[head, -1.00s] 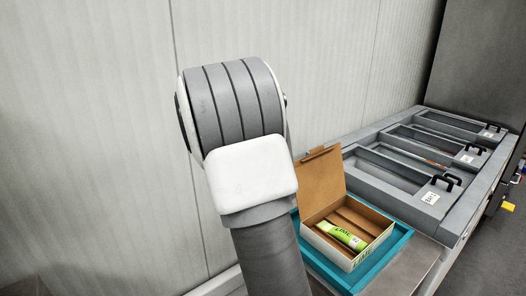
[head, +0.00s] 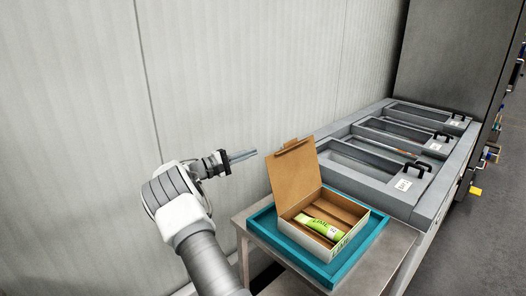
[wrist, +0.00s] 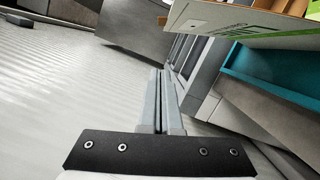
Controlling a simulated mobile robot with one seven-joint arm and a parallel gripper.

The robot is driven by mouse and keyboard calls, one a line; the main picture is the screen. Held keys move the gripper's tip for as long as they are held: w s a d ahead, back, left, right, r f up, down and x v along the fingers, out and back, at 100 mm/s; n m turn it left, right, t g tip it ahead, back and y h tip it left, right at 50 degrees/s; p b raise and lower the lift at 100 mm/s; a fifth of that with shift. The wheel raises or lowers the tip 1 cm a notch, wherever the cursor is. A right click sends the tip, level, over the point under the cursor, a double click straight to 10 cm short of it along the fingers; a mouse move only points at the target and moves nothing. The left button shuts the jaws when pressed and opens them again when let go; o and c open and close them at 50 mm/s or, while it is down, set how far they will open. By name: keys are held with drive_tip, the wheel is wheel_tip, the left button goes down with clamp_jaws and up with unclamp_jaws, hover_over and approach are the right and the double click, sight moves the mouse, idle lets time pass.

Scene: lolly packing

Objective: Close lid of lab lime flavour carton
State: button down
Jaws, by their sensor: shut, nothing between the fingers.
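The lime carton (head: 346,246) stands on a teal tray (head: 262,224) in the head view. Its brown lid (head: 293,176) is open and stands up at the back left. A green lime-labelled packet (head: 320,227) lies inside. My gripper (head: 254,153) is shut and empty, to the left of the lid, near its top edge and apart from it. In the wrist view, my gripper (wrist: 160,72) has its fingers together. Part of the carton (wrist: 245,25) shows at the upper right there, with the tray (wrist: 270,80) below it.
A metal table (head: 372,268) holds the tray. A grey unit with several windowed, black-handled lids (head: 385,145) stands behind and right. A pale ribbed wall (head: 80,120) runs behind my arm. The space between gripper and lid looks clear.

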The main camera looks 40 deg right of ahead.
drive_tip(key=s+d+r, duration=0.2)
drive_tip(key=s+d, duration=0.3)
drive_tip(key=d, duration=0.4)
drive_tip(key=shift+s, duration=0.2)
idle(0.4)
